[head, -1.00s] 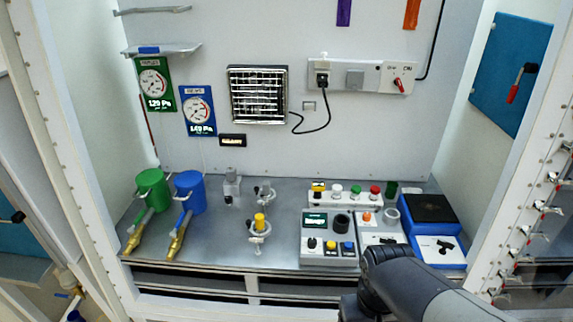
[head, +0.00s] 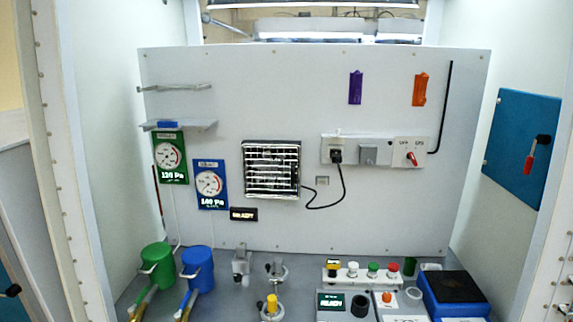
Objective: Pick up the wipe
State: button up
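I cannot single out the wipe for certain. A small flat blue thing (head: 165,124) lies on the lower wall shelf (head: 203,126) at the upper left in the head view. It could be a folded cloth, but it is too small to tell. My gripper is not in view, so whether it is open or shut does not show.
A green canister (head: 156,262) and a blue canister (head: 198,268) stand at the left of the bench. Button boxes (head: 347,272) and a blue box with a dark top (head: 455,292) stand at the right. A purple tag (head: 355,87) and an orange tag (head: 420,89) hang on the back wall.

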aim_at(429, 266)
jog(key=k, duration=0.6)
jog(key=z, duration=0.65)
jog(key=i+u, duration=0.3)
jog(key=i, duration=0.45)
jog(key=i+l+u, duration=0.15)
jog(key=i+u, duration=0.15)
jog(key=i, duration=0.45)
